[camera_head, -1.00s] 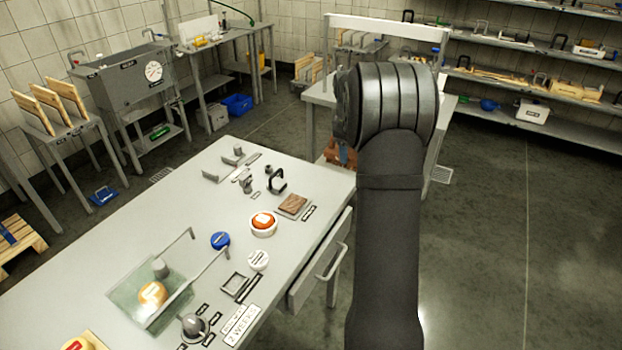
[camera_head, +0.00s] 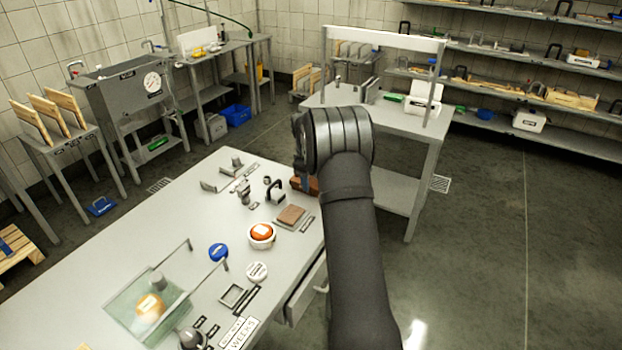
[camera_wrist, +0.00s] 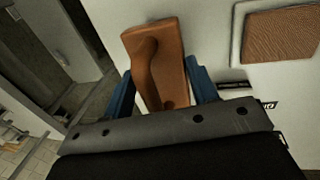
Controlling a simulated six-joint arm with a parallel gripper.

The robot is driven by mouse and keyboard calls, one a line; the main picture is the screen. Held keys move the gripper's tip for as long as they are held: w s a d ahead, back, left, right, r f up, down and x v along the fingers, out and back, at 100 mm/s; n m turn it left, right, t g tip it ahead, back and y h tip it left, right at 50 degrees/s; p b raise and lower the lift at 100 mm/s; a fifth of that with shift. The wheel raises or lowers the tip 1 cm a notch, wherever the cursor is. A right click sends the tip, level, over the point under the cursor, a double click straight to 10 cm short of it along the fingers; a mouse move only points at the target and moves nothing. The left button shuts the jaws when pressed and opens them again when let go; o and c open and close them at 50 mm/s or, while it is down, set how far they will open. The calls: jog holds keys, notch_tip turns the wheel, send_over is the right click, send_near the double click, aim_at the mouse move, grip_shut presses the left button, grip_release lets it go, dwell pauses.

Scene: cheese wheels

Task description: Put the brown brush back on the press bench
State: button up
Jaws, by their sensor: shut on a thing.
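My gripper (camera_wrist: 165,88) is shut on a brown brush (camera_wrist: 158,60), with a blue finger on each side of it. In the head view the brush (camera_head: 306,185) shows partly behind my wrist, by the far right edge of a grey bench (camera_head: 150,215). A gap between the brush and the bench top cannot be judged. A flat brown textured block (camera_head: 291,214) lies on a grey plate on that bench, and also shows in the wrist view (camera_wrist: 283,36), to the right of the brush. I cannot tell which table is called the press bench.
Near the brush stand a black hooked item (camera_head: 274,190) and an orange-topped round item (camera_head: 261,234). A blue disc (camera_head: 218,252) and a glass-sided stand (camera_head: 150,300) are further left. A white table with an overhead frame (camera_head: 385,125) stands behind my wrist.

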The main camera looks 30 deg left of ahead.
jog(key=shift+f, duration=0.25)
jog(key=o, duration=0.9)
jog(key=shift+o, duration=0.2)
notch_tip(320, 180, up, 12)
jog(key=s, duration=0.2)
jog(key=shift+f, duration=0.1)
jog(key=f, duration=0.3)
jog(key=w+f, duration=0.1)
jog(key=f, duration=0.3)
jog(key=w+f, duration=0.1)
jog(key=f, duration=0.3)
jog(key=shift+f, duration=0.1)
jog(key=shift+r, duration=1.75)
